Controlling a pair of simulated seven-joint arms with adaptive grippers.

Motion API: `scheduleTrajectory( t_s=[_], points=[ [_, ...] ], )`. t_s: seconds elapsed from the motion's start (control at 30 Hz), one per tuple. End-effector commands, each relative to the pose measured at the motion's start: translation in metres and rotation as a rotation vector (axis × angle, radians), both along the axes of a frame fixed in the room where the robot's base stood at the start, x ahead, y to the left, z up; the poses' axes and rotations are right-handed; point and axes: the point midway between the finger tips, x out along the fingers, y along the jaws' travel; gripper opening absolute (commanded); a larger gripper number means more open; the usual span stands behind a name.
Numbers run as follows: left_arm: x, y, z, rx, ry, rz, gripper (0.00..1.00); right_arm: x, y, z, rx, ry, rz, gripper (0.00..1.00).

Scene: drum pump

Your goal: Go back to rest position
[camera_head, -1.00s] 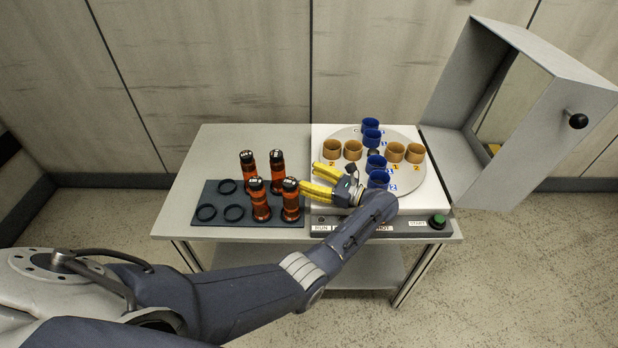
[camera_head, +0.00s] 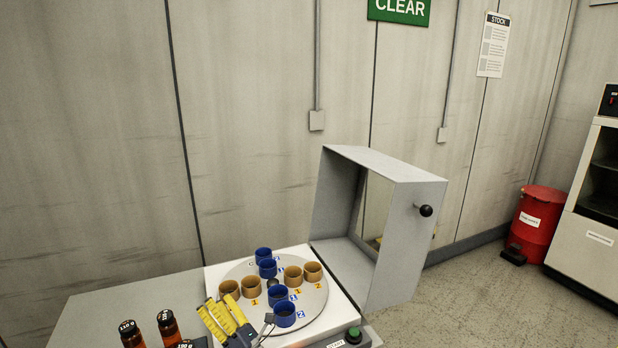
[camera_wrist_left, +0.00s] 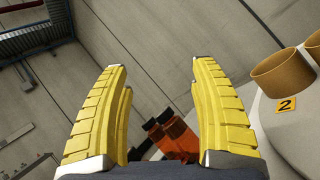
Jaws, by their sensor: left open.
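My left gripper (camera_head: 222,316) has yellow fingers and is above the left part of the table, between the orange bottles and the round plate. In the left wrist view its fingers (camera_wrist_left: 160,95) are spread apart with nothing between them. Orange bottles with black caps (camera_head: 168,325) stand at the lower left, partly cut off. Two of them show beyond the fingers in the left wrist view (camera_wrist_left: 178,138). The round plate (camera_head: 240,272) carries blue cups (camera_head: 278,295) and tan cups (camera_head: 250,286), which look empty. My right gripper is out of view.
The machine's grey lid (camera_head: 400,235) with a black knob stands open behind the plate. A green button (camera_head: 354,334) is at the front right. A red bin (camera_head: 536,222) and a white cabinet (camera_head: 592,240) stand far right. The floor between is clear.

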Motion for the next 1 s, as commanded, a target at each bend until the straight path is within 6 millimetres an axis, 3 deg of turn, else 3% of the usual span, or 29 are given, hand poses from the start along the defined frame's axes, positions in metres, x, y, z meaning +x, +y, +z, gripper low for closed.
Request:
scheduleTrajectory(
  t_s=[0.23, 0.47, 0.73, 1.0],
  points=[
    [-0.008, -0.041, 0.01, 0.401, 0.235, -0.105, 0.63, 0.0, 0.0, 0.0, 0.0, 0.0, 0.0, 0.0],
    [-0.026, -0.082, -0.004, 0.802, 0.463, -0.172, 0.63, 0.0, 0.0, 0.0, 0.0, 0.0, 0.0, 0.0],
    [-0.064, -0.113, -0.049, 1.285, 0.741, -0.219, 0.63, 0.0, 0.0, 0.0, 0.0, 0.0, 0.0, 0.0],
    [-0.122, -0.11, -0.106, 1.767, 1.033, -0.243, 0.63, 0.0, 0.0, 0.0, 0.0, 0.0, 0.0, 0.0]
  ],
)
